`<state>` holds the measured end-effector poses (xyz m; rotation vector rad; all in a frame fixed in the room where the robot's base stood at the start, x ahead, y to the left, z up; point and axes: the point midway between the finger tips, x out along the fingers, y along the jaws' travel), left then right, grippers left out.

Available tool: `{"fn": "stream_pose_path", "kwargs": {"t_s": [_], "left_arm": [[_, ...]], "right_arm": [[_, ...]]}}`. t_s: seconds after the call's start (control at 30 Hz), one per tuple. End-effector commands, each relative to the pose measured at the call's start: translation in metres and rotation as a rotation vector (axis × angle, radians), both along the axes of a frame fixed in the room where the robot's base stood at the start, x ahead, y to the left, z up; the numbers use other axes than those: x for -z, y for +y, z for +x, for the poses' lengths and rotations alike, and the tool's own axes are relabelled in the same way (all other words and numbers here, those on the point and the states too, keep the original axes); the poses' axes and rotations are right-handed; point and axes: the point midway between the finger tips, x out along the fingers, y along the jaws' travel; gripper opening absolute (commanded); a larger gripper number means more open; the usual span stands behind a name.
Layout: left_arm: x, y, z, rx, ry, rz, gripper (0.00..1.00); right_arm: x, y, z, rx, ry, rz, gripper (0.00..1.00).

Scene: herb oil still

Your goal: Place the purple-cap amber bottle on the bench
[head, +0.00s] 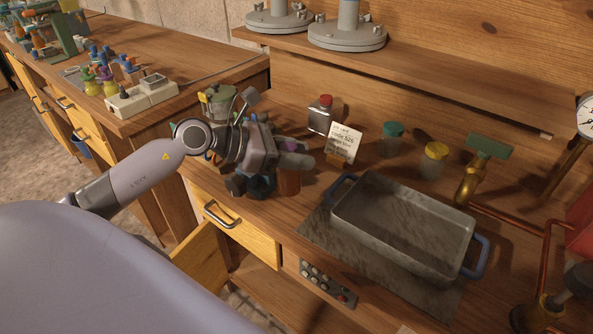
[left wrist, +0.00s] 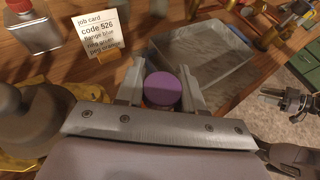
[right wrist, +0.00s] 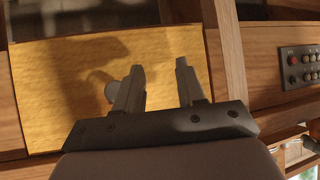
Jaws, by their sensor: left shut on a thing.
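The purple-cap amber bottle (head: 289,183) is upright at the front of the wooden bench (head: 268,213), left of the grey tray. My left gripper (head: 300,156) is shut on it near the top. In the left wrist view its purple cap (left wrist: 162,90) sits between the two fingers. Whether its base touches the bench I cannot tell.
A grey tray (head: 375,240) with blue handles stands right of the bottle. A job card (head: 343,145), a red-capped flask (head: 321,117), a teal-lidded jar (head: 391,140) and a yellow-lidded jar (head: 433,160) stand behind. Other items crowd the bench behind my left gripper.

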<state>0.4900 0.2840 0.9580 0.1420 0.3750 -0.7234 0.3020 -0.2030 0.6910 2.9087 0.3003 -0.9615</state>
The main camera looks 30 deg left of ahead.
Motion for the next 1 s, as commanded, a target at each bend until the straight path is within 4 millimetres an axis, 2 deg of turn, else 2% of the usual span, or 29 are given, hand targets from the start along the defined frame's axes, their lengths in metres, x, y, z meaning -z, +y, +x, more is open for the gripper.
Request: {"fn": "stream_pose_path", "kwargs": {"t_s": [0.3, 0.77, 0.8, 0.83, 0.87, 1.0], "left_arm": [[0.041, 0.000, 0.000, -0.001, 0.002, -0.002, 0.04], [0.050, 0.000, 0.000, -0.001, -0.002, 0.000, 0.04], [0.049, 0.000, 0.000, -0.001, 0.000, 0.000, 0.47], [0.048, 0.000, 0.000, -0.001, 0.000, 0.000, 0.57], [0.048, 0.000, 0.000, -0.001, 0.000, 0.000, 0.63], [0.048, 0.000, 0.000, 0.000, 0.000, 0.000, 0.63]], "right_arm": [[0.003, 0.000, 0.000, 0.000, 0.000, 0.000, 0.39], [0.007, 0.000, 0.000, 0.000, 0.000, 0.000, 0.39], [0.006, 0.000, 0.000, 0.000, 0.000, 0.000, 0.39], [0.006, 0.000, 0.000, 0.000, 0.000, 0.000, 0.39], [0.006, 0.000, 0.000, 0.000, 0.000, 0.000, 0.39], [0.006, 0.000, 0.000, 0.000, -0.001, 0.000, 0.39]]}}
